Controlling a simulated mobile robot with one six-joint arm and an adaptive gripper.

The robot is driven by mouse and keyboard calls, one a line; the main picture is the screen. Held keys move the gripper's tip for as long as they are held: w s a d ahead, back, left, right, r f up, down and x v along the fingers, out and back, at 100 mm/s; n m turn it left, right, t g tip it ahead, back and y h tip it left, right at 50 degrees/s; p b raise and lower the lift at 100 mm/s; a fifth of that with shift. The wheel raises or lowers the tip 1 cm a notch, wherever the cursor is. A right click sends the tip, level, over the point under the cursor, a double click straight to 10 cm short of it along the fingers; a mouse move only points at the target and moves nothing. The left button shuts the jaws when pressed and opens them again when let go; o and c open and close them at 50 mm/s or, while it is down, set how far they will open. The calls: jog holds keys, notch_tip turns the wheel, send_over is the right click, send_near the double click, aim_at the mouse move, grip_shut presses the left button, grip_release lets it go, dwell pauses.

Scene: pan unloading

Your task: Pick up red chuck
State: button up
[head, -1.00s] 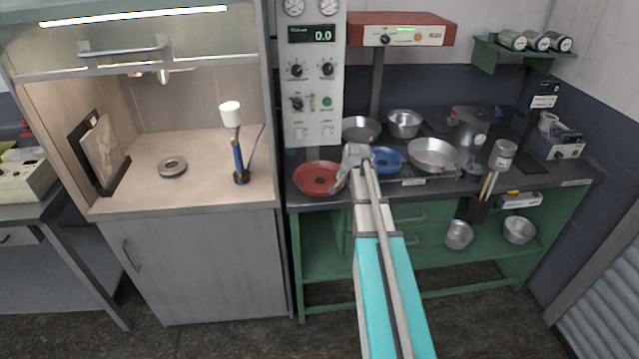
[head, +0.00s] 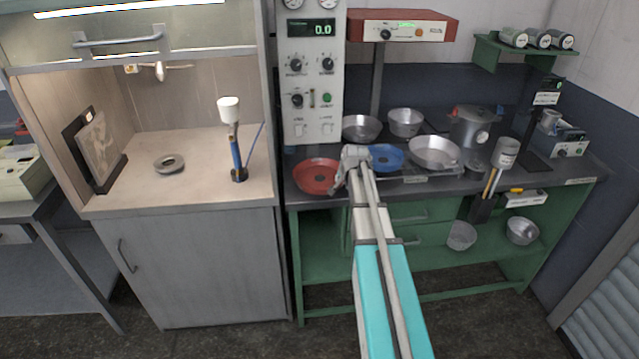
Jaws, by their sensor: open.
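The red chuck looks like a shallow round red dish (head: 314,178) with a dark centre. It sits at the left front of the dark bench top. My gripper (head: 337,184) is open at the dish's right rim, with its fingers pointing down and left. The gripper covers part of that rim. I cannot tell whether a finger touches the rim or whether the rim lies between the fingers.
A blue pan (head: 387,158) lies just right of my gripper. A metal pan (head: 434,152), a metal bowl (head: 405,122) and another pan (head: 361,127) stand nearby. A grey control panel (head: 312,75) rises behind the dish. A cabinet (head: 180,265) adjoins on the left.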

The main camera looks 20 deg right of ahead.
jog(key=shift+w+f, duration=0.1)
jog(key=shift+c, duration=0.2)
dwell(0.4)
grip_shut()
